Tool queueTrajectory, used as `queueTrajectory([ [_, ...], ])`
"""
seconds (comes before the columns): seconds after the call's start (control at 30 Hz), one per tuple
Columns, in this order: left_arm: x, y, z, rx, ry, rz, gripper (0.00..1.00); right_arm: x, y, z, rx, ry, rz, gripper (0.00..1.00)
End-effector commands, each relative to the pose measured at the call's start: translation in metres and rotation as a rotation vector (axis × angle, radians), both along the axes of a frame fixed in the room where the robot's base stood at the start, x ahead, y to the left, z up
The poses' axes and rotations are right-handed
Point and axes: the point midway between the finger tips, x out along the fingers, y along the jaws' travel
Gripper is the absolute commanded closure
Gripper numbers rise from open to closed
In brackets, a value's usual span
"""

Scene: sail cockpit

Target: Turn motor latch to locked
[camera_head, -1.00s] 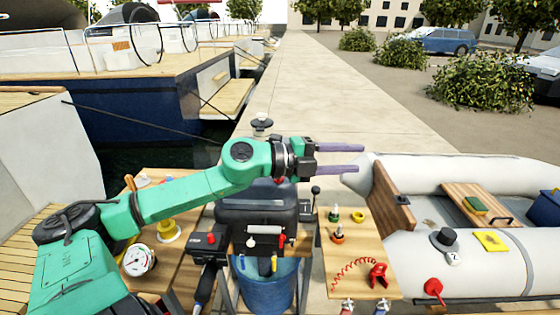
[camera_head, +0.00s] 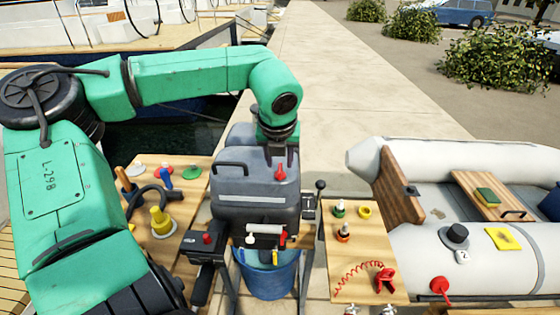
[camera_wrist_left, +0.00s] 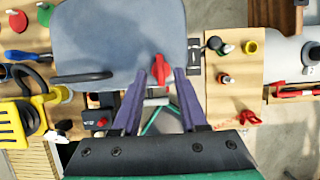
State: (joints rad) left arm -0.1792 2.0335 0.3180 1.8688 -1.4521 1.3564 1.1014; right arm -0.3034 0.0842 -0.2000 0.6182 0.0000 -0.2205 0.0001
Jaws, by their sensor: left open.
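The motor (camera_head: 255,196) has a dark grey cowl with a carry handle, and the red motor latch (camera_head: 280,173) sits on its upper right. In the left wrist view the red latch (camera_wrist_left: 160,68) points along the picture's vertical, with a rounder middle. My left gripper (camera_head: 282,158) reaches down just above the latch. In the left wrist view its two purple fingers (camera_wrist_left: 157,82) are spread, one on each side of the latch's lower end. I cannot tell whether they touch it. My right gripper is not in view.
A blue bucket (camera_head: 268,275) stands below the motor. A wooden board (camera_head: 366,253) with a red coiled cord (camera_head: 384,279) lies to the right, near the grey inflatable boat (camera_head: 450,265). Another wooden bench (camera_head: 186,226) with small parts is on the left.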

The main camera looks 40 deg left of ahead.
Motion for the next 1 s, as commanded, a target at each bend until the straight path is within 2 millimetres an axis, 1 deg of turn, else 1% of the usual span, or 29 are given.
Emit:
queueTrajectory([
  [0.03,0.003,0.002,-0.008,-0.002,0.005,0.0,0.57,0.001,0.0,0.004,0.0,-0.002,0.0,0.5],
  [0.1,0.006,0.004,-0.017,-0.002,0.002,0.001,0.57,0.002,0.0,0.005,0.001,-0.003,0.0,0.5],
  [0.2,0.008,0.006,-0.024,-0.001,-0.001,0.0,0.57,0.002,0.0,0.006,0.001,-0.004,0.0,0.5],
  [0.43,0.009,0.006,-0.025,-0.001,-0.001,-0.001,0.57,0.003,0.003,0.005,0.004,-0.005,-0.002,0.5],
  [0.47,0.008,0.006,-0.025,-0.001,-0.001,-0.001,0.69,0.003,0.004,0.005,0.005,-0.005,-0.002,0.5],
  [0.5,0.008,0.006,-0.025,-0.001,-0.001,-0.001,0.84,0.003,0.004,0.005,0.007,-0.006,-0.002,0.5],
  [0.53,0.008,0.006,-0.025,-0.001,-0.001,-0.001,0.96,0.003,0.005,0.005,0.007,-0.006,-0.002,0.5],
  [0.57,0.008,0.006,-0.025,-0.001,-0.001,-0.001,1.0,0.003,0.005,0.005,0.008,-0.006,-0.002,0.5],
  [0.83,0.008,0.006,-0.025,-0.001,-0.001,-0.006,1.0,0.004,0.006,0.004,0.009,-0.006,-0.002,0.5],
  [1.0,0.008,0.006,-0.026,-0.003,-0.002,-0.041,1.0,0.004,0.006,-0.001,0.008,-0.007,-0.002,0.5],
])
